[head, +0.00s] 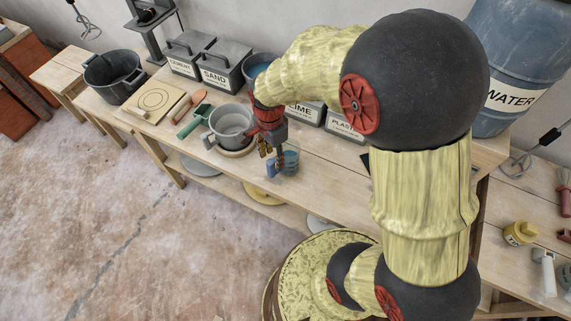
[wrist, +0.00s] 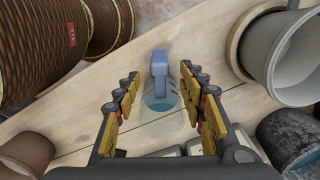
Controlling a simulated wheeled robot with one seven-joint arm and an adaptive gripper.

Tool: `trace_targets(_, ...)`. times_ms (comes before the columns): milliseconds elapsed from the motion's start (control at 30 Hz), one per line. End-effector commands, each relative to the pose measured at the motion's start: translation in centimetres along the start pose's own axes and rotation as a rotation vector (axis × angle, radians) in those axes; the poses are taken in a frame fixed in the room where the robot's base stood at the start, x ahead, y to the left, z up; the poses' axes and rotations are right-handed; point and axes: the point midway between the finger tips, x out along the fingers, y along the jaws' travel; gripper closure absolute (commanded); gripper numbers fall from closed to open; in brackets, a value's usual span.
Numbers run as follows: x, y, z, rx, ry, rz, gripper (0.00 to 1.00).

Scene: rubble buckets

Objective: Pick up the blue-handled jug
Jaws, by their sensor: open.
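The blue-handled jug (head: 291,161) stands on the wooden bench near its front edge, a small clear bluish vessel. In the wrist view its blue handle (wrist: 159,72) points up the picture, with the body (wrist: 160,101) below it. My gripper (head: 268,151) is just above and beside the jug in the head view. In the wrist view my gripper (wrist: 159,88) is open, with one finger on each side of the jug. Gaps show between the fingers and the handle. Whether the fingertips are level with the jug is unclear.
A grey bucket (head: 231,122) stands left of the jug, and it also shows in the wrist view (wrist: 300,62). Labelled bins (head: 222,76) line the back. Bare bench (head: 335,170) lies right of the jug.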

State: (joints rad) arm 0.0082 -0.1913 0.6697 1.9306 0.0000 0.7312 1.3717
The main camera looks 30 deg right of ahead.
Motion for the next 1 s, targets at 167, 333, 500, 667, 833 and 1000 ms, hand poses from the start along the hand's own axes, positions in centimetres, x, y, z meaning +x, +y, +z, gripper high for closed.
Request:
trace_targets(167, 2.2, 0.0, 0.0, 0.013, -0.001, 0.004, 0.59)
trace_targets(333, 3.3, -0.1, 0.0, 0.011, 0.000, 0.001, 0.59)
trace_targets(500, 5.6, 0.0, -0.1, 0.010, -0.001, 0.004, 0.59)
trace_targets(667, 7.6, -0.1, -0.1, 0.010, -0.001, 0.003, 0.59)
trace_targets(833, 7.8, -0.1, -0.1, 0.010, 0.000, 0.001, 0.59)
trace_targets(1000, 7.7, -0.1, -0.1, 0.009, 0.000, 0.001, 0.64)
